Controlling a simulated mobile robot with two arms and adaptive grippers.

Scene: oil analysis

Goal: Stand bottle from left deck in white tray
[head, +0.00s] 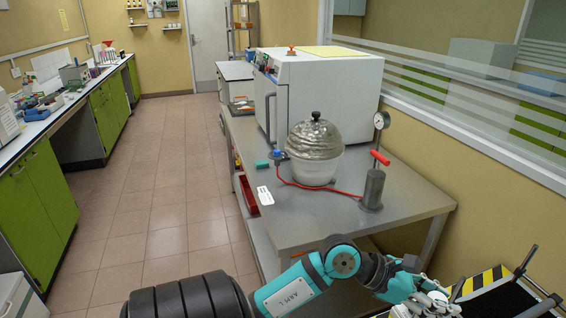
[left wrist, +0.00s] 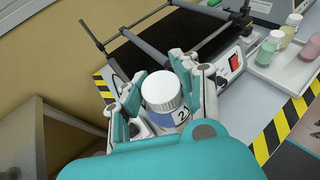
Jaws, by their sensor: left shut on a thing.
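In the left wrist view a bottle with a white cap (left wrist: 161,88), a blue ring and a label showing a "2" sits between the fingers of my left gripper (left wrist: 160,98). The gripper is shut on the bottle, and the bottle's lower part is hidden. The black deck (left wrist: 150,52) of a device with grey rods lies just beyond the bottle. A white tray (left wrist: 262,73) with several small bottles stands to the right of the device. In the head view my left gripper (head: 432,298) is at the bottom right, beside the striped deck edge (head: 482,282). My right gripper is not in view.
Rods (left wrist: 97,30) rise around the device, near the gripper. Yellow-black striped tape (left wrist: 278,130) marks the bench. In the head view a steel table (head: 415,190) carries a domed vessel (head: 315,150), a white oven (head: 320,90) and a pump (head: 373,190).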

